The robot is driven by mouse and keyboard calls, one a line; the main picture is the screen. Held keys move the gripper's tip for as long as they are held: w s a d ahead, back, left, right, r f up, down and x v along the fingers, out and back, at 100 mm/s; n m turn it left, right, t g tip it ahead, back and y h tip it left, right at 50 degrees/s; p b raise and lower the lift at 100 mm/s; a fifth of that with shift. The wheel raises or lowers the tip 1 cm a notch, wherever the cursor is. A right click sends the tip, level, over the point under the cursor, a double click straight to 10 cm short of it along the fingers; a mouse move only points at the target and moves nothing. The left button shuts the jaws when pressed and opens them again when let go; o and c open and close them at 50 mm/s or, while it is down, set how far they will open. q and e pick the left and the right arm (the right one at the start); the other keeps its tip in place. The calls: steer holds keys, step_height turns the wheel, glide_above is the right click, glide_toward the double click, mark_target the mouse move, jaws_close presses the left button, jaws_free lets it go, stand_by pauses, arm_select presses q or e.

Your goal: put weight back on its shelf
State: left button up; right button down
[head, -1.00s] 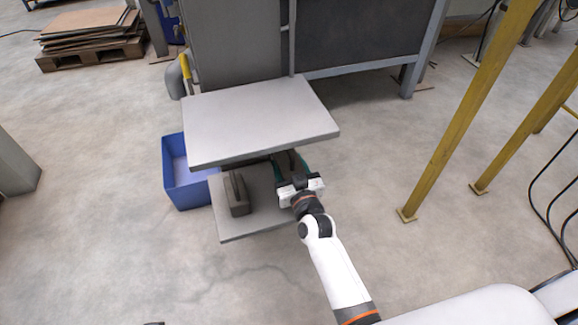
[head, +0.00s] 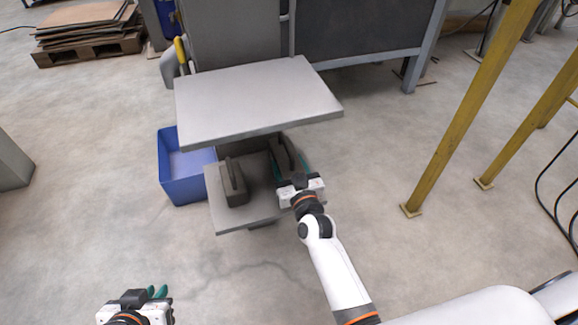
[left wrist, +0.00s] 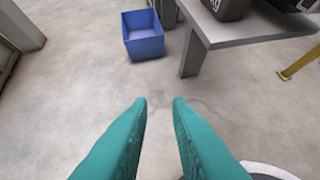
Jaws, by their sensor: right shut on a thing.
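A dark grey block weight with a handle (head: 235,188) stands on the left part of the lower shelf (head: 222,222); its "kg" lettering shows in the left wrist view (left wrist: 228,8). My right gripper (head: 290,165) reaches in under the upper shelf. Its teal fingers are shut on a second dark weight (head: 283,152), at the right side of the lower shelf. The upper shelf hides part of this weight, and I cannot tell whether it touches the lower shelf. My left gripper (head: 157,292) is low at the left, open and empty, its fingertips (left wrist: 160,101) apart over bare floor.
The grey upper shelf (head: 255,100) overhangs the lower one. A blue bin (head: 185,185) stands on the floor left of the shelves. Yellow posts (head: 465,110) rise at the right. A pallet with boards (head: 88,35) lies far left. The floor in front is clear.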

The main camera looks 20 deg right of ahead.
steer(key=shift+f+b, duration=0.5)
steer(key=shift+b, duration=0.1)
arm_select(q)
steer(key=w+d+r+t+h, duration=0.1)
steer(key=w+d+r+t, duration=0.1)
steer(key=w+r+t, duration=0.2)
steer(key=shift+w+r+t, duration=0.4)
steer(key=shift+w+r, duration=0.05)
steer(key=shift+w, duration=0.05)
steer(key=shift+d, duration=0.1)
arm_select(e)
steer(key=shift+f, duration=0.1)
arm_select(q)
steer(key=shift+r, duration=0.1)
arm_select(e)
steer(key=shift+c, duration=2.4)
jaws_free()
steer(key=shift+f, duration=0.25)
steer(key=shift+r, duration=0.1)
